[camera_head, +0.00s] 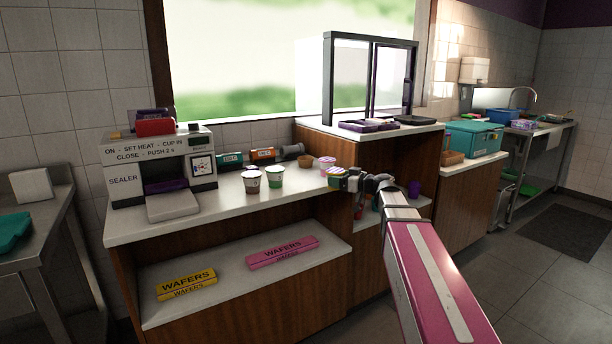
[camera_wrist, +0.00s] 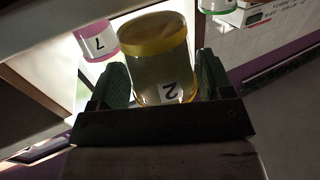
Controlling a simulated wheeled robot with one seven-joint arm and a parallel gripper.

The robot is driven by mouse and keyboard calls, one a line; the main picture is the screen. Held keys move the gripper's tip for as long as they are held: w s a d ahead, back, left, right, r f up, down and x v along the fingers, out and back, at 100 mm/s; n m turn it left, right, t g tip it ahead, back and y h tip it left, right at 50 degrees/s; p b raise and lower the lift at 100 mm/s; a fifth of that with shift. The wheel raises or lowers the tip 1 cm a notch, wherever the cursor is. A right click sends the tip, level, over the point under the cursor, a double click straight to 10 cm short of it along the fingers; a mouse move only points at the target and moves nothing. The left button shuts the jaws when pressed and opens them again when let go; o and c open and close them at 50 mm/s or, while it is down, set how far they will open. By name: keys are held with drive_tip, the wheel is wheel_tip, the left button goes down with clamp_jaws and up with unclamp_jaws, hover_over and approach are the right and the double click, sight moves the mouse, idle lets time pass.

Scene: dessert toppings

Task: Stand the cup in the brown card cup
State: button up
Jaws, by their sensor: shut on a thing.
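My gripper (camera_wrist: 162,80) is shut on a clear cup (camera_wrist: 165,75) with a yellow rim and a "2" label, its green pads on either side. In the head view my gripper (camera_head: 346,179) is at the right end of the white counter, and the held cup is small and partly hidden there. I cannot tell from these views which one is the card cup.
A purple-rimmed cup (camera_head: 252,180) and a green-rimmed cup (camera_head: 275,177) stand left on the counter, beside the sealer (camera_head: 155,165). Counter front is clear.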

drive_tip(key=x, duration=0.9)
drive_tip(key=r+x, duration=0.1)
drive_tip(key=x, duration=0.4)
drive_tip(key=shift+w+a, duration=0.15)
drive_tip(key=shift+w, duration=0.15)
drive_tip(key=shift+f, duration=0.1)
drive_tip(key=o, duration=1)
drive_tip(key=shift+f, duration=0.1)
drive_tip(key=shift+s, duration=0.1)
